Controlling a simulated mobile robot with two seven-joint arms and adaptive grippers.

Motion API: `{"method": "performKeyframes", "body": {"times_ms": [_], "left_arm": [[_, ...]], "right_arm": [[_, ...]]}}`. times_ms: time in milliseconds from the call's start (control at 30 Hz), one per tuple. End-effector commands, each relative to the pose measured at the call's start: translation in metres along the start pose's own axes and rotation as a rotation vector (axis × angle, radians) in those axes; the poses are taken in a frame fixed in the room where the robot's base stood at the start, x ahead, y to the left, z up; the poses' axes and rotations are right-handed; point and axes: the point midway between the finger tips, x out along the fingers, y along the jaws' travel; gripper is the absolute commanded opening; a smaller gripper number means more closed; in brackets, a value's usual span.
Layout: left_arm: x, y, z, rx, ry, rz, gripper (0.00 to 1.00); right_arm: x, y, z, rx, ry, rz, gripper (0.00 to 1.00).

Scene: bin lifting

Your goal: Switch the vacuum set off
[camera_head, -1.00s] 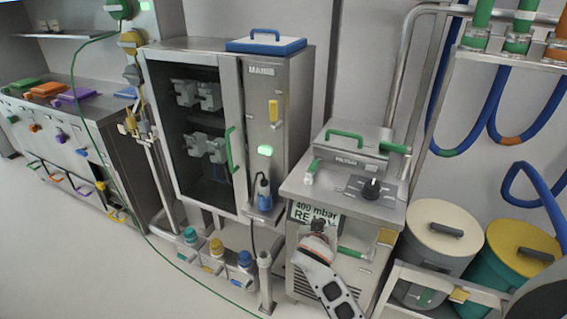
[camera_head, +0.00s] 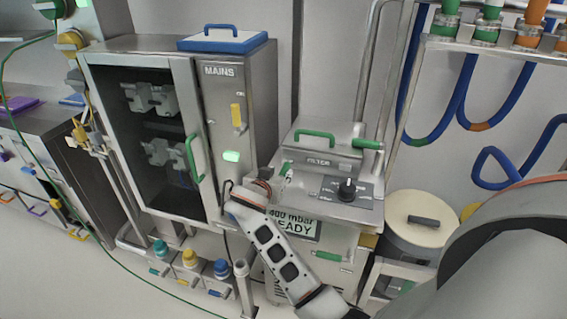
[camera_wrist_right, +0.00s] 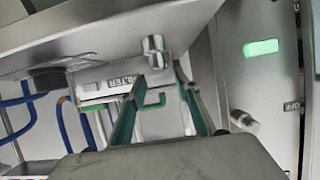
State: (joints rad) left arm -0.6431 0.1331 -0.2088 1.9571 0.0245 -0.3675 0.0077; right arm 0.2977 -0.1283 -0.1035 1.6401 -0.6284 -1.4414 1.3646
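The vacuum set (camera_head: 345,258) is a steel cabinet with a FILTER box (camera_head: 322,157) and green handle on top. Its black rotary knob (camera_head: 347,190) sits on a dark panel on the top. The front display (camera_head: 303,228) reads "400 mbar READY", its left end covered by my arm. My right gripper (camera_head: 252,190) is at the top left edge of the set, near the MAINS cabinet; its fingers are hard to see there. In the wrist view the right gripper (camera_wrist_right: 157,75) is open, with a metal cylinder (camera_wrist_right: 153,52) by its tips; contact is unclear. My left gripper is out of view.
The MAINS cabinet (camera_head: 262,95) stands close on the left, with a yellow handle and a lit green lamp (camera_head: 231,156). A lidded bin (camera_head: 408,240) stands to the right. Blue hoses (camera_head: 408,100) hang behind.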

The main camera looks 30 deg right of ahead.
Motion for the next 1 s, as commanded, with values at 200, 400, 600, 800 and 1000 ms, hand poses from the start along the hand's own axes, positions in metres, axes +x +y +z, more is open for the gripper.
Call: {"method": "performKeyframes", "body": {"times_ms": [200,400,600,800,1000], "left_arm": [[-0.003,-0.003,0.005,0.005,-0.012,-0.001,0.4],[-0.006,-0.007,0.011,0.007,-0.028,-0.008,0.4],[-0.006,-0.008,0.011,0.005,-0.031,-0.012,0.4],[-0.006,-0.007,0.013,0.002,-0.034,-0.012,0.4],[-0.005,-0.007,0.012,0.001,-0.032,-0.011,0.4]], "right_arm": [[0.021,0.0,-0.003,-0.001,0.003,0.002,0.32],[0.052,0.001,-0.002,-0.002,0.003,0.002,0.32],[0.073,0.0,-0.001,-0.001,0.001,0.001,0.32],[0.077,0.0,-0.001,0.001,0.0,0.0,0.32],[0.077,0.0,0.0,0.001,0.0,0.0,0.19]]}}
